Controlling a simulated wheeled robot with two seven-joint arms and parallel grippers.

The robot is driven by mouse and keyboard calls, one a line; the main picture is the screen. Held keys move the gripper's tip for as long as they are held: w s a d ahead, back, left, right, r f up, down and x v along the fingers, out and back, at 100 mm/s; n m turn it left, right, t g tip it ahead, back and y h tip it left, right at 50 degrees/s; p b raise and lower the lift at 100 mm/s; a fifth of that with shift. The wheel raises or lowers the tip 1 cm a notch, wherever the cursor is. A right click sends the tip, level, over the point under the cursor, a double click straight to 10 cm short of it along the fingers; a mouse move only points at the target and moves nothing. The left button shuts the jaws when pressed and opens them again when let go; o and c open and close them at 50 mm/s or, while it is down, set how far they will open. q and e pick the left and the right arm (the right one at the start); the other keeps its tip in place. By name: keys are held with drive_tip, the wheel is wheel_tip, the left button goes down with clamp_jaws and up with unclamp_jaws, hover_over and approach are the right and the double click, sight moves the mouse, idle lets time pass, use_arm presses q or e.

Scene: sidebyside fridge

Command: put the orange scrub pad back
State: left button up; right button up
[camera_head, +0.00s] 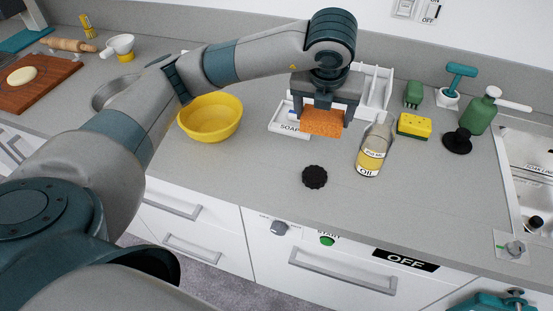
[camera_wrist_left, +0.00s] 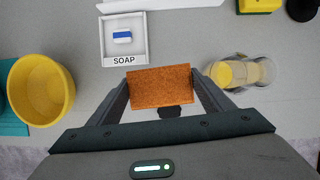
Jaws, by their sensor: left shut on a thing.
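The orange scrub pad (camera_head: 323,122) is a rough rectangular block held between the fingers of my left gripper (camera_head: 322,117). In the left wrist view the pad (camera_wrist_left: 160,86) sits between both fingertips of the gripper (camera_wrist_left: 162,92). The gripper is shut on it and holds it above the counter (camera_head: 260,160). The white soap tray (camera_head: 277,130), labelled SOAP, lies just behind and left of the pad, partly hidden by the gripper in the head view. In the left wrist view the tray (camera_wrist_left: 105,50) holds a small blue and white soap bar. My right gripper is not in view.
A yellow bowl (camera_head: 212,122) stands left of the tray. An oil bottle (camera_head: 374,150) and a black disc (camera_head: 315,177) are close by. A yellow sponge (camera_head: 414,125), green brush block (camera_head: 413,94), green bottle (camera_head: 481,114) and sink (camera_head: 530,160) are rightward. A white rack (camera_head: 376,88) stands behind.

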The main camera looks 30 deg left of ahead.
use_arm(q)
drive_tip(key=shift+f, duration=0.15)
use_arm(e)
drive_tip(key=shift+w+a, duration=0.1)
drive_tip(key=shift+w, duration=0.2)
use_arm(q)
drive_tip(key=shift+s+a, duration=0.1)
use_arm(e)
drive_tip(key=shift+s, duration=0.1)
